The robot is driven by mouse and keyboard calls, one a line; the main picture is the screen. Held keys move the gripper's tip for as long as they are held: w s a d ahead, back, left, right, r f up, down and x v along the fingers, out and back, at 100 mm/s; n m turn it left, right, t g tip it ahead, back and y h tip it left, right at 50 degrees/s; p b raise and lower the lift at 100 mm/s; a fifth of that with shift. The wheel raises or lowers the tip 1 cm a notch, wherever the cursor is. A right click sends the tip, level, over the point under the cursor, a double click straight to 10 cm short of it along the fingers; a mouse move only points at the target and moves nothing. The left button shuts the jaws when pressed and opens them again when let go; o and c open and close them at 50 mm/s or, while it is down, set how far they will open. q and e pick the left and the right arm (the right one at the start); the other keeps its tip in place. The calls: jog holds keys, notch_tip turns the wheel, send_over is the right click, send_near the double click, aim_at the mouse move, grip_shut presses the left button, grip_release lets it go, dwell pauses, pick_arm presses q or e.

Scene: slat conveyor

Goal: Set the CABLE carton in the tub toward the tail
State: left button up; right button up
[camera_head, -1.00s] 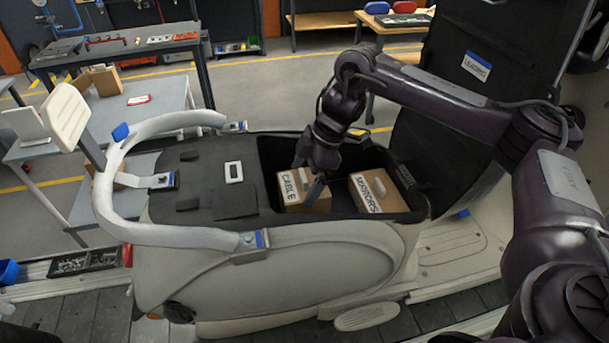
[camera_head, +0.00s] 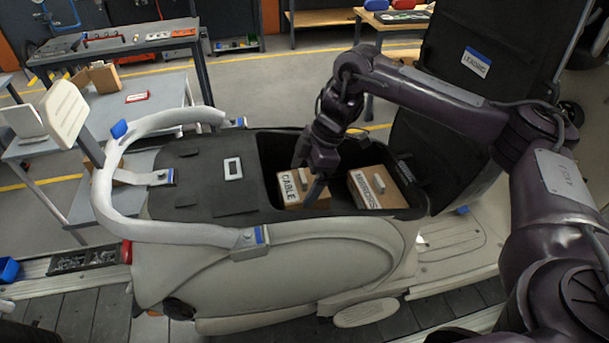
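The CABLE carton (camera_head: 287,189) is a brown box with a white label, low in the left part of the dark tub (camera_head: 268,160) of the pale scooter-like body. A small pale tab stands on its top. My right gripper (camera_head: 308,181) reaches down over this carton from the upper right. Its fingers look spread apart, one to each side of the tab, and the front finger hides part of the carton. The carton's underside is hidden. The MIRRORS carton (camera_head: 366,190) sits to the right in the same tub. My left gripper is not in view.
A raised dark lid with a LEADING label (camera_head: 476,62) stands at the tub's right end. A white curved handlebar (camera_head: 107,195) rises at the left. Grey work tables (camera_head: 165,95) stand beyond on the left. Between the two cartons there is a gap.

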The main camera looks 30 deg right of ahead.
jog(key=shift+r, duration=0.1)
jog(key=shift+d+r, duration=0.2)
jog(key=shift+r, duration=0.15)
jog(key=p+v, duration=0.1)
jog(key=v, duration=0.6)
jog(key=shift+f, duration=0.1)
